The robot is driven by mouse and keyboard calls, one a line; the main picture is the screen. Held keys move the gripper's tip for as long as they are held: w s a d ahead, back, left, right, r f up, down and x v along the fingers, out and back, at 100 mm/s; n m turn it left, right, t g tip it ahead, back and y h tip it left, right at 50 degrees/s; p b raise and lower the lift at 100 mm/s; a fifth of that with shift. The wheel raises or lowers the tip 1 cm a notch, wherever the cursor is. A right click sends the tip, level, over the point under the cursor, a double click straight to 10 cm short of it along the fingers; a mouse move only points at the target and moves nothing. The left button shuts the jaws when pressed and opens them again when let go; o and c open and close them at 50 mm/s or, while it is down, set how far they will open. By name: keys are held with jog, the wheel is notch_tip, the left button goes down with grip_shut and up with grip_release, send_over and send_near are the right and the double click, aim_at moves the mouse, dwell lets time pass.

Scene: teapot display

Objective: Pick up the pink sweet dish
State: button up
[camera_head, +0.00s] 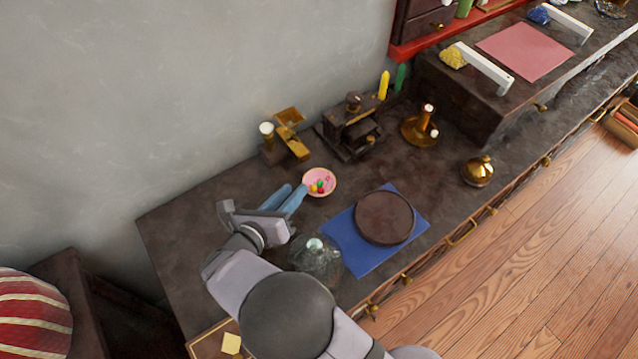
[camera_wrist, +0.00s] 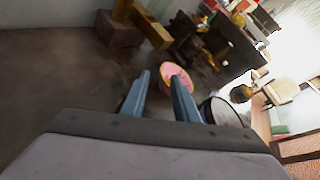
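The pink sweet dish (camera_head: 319,182) is a small round pink bowl with several coloured sweets in it, on the dark counter. In the wrist view the dish (camera_wrist: 176,76) lies beyond the fingertips, near the middle. My gripper (camera_head: 292,192) has two blue fingers that are apart, with nothing between them. It is just left of the dish in the head view, with its tips close to the rim. In the wrist view the gripper (camera_wrist: 163,78) is open and points at the dish. I cannot tell whether a finger touches the dish.
A blue mat (camera_head: 354,260) with a dark round board (camera_head: 384,218) lies right of the dish. A glass jar (camera_head: 316,260) stands beside my arm. A brass stand (camera_head: 290,132) and a dark wooden device (camera_head: 351,130) stand behind. The counter left of my gripper is clear.

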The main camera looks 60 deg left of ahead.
aim_at(304, 179)
jog(key=shift+p+x, duration=0.5)
jog(key=shift+x, duration=2.1)
jog(key=shift+w+r, duration=0.1)
jog(key=shift+r, duration=0.1)
grip_shut()
